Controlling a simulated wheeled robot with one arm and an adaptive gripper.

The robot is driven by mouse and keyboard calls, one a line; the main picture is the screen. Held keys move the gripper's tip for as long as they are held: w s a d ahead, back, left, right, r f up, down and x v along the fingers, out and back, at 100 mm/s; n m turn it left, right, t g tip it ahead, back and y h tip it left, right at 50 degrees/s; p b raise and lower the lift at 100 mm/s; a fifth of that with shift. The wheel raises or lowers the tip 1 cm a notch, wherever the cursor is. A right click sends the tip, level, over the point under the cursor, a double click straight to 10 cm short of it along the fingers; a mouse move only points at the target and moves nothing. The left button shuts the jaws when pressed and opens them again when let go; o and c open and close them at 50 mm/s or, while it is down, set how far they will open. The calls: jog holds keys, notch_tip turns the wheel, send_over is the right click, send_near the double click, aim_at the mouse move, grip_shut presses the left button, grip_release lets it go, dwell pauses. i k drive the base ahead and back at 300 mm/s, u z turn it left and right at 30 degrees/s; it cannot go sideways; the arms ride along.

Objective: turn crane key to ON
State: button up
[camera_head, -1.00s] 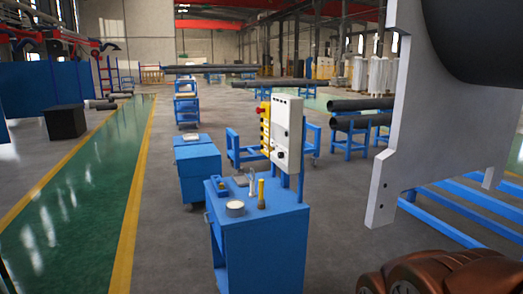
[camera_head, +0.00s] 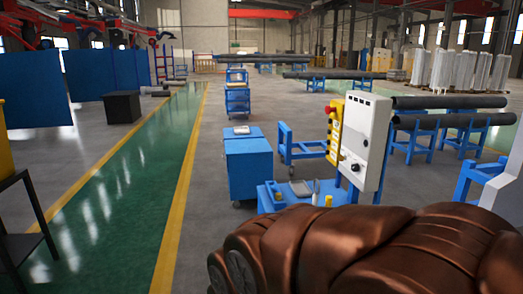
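A white control box (camera_head: 362,138) stands on a blue post at the right of centre. A small dark knob or key switch (camera_head: 355,168) shows low on its front face; its setting is too small to read. A yellow pendant-like box (camera_head: 335,132) with a red top part hangs at the left side of the control box. My brown arm crosses the lower right, in front of the foot of the control box post. My gripper is not in view, so nothing shows between it and the control box.
A blue cart (camera_head: 266,199) under the control box carries small items and is partly hidden by my arm. A blue cabinet (camera_head: 248,165) stands behind it. Pipes on blue racks (camera_head: 440,122) lie at the right. The green floor lane (camera_head: 120,190) at the left is clear.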

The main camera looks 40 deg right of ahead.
aim_at(341, 158)
jog(key=z, duration=0.05)
jog(key=i, duration=1.75)
jog(key=z, duration=0.45)
